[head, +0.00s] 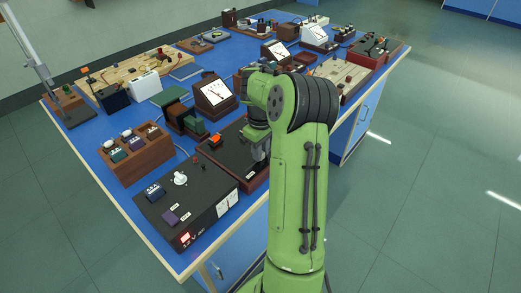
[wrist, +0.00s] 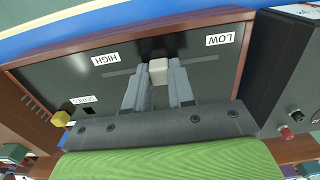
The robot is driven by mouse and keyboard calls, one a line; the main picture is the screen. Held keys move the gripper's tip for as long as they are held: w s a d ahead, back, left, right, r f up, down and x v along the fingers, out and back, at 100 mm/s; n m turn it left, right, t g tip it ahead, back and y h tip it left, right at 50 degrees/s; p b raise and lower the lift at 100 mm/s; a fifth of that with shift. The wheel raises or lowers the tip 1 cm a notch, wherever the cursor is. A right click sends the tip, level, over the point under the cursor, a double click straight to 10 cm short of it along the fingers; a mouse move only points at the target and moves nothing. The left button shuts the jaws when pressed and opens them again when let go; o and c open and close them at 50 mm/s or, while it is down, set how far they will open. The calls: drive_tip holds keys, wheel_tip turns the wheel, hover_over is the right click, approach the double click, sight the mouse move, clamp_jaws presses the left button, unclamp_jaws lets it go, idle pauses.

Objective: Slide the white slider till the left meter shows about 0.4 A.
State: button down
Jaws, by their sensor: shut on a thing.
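The white slider (wrist: 158,72) stands in a slot on a dark panel (wrist: 60,80) in the wrist view, between the upside-down labels HIGH (wrist: 105,59) and LOW (wrist: 226,40). My gripper (wrist: 158,80) is shut on the slider, one finger on each side. In the head view the dark panel (head: 228,150) shows partly, and my arm hides the slider. A meter with a white face (head: 213,93) stands at the left, behind the panel; its reading is too small to tell. Another meter (head: 276,53) stands farther back.
A black power supply box (head: 187,205) with knobs stands close to the left of the panel. A wooden box with several plugs (head: 135,155) is farther left. Several instruments crowd the blue bench behind. Open floor lies to the right.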

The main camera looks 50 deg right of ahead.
drive_tip(key=d+p, duration=0.4)
drive_tip(key=d, duration=0.1)
drive_tip(key=shift+w+r, duration=0.1)
drive_tip(key=shift+a, duration=0.15)
drive_tip(key=c, duration=1)
unclamp_jaws()
drive_tip(key=shift+o, duration=0.2)
wheel_tip(320, 180, up, 16)
drive_tip(key=p, duration=0.4)
drive_tip(key=shift+p, duration=0.35)
drive_tip(key=shift+f, duration=0.2)
